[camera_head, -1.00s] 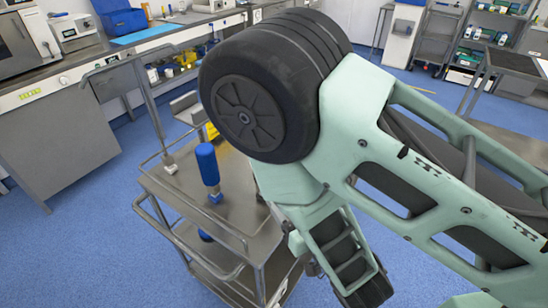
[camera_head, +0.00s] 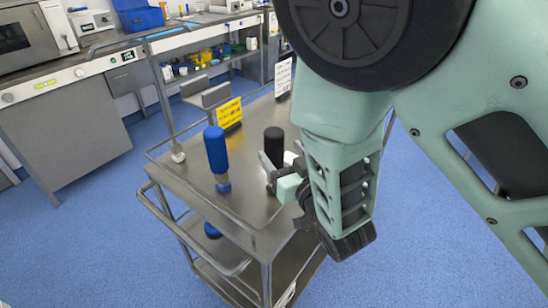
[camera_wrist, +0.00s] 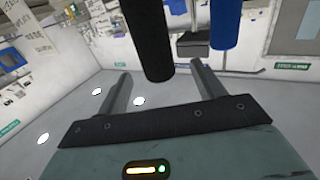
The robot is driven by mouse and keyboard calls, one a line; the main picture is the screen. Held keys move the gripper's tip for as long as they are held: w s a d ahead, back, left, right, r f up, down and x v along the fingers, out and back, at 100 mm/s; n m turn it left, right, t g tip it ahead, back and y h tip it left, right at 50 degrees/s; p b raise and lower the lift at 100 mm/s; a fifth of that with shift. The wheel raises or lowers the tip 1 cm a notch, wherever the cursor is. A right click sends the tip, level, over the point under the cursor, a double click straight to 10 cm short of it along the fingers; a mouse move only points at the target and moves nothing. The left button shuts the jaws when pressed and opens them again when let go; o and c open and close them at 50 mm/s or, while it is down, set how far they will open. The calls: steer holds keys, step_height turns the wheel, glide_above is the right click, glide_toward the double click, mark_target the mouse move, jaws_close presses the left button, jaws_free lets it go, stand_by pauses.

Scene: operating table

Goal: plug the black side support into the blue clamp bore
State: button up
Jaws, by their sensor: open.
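The black side support (camera_head: 275,145) stands upright on the steel cart, with a dark rounded grip on top; its lower part is hidden by my gripper. My gripper (camera_head: 272,166) is open beside it, low over the cart. In the wrist view, which looks upside down, the black side support (camera_wrist: 152,40) appears between the two spread fingers of my gripper (camera_wrist: 160,73). I cannot tell whether the fingers touch it. A similar blue support (camera_head: 216,158) stands upright to its left and also shows in the wrist view (camera_wrist: 227,25). I cannot make out a blue clamp bore.
The steel cart (camera_head: 190,185) has raised rails around its edge and a lower shelf. A yellow sign (camera_head: 229,113) and a white sign (camera_head: 283,76) stand toward its back. A bench (camera_head: 75,72) with equipment runs behind. Blue floor (camera_head: 95,240) is clear at the left.

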mark_target(278, 144)
steer(key=shift+x, duration=1.2)
steer(key=shift+w+a+r+p, duration=0.1)
steer(key=shift+w+r+p, duration=0.25)
steer(key=shift+p, duration=0.2)
steer(key=p+x, duration=0.1)
steer(key=x, duration=0.2)
steer(key=shift+w+r+p, duration=0.25)
steer(key=shift+p, duration=0.15)
steer(key=shift+w+a+f, duration=0.1)
steer(key=shift+w+a, duration=0.05)
steer(key=shift+w, duration=0.3)
steer(key=c, duration=1.4)
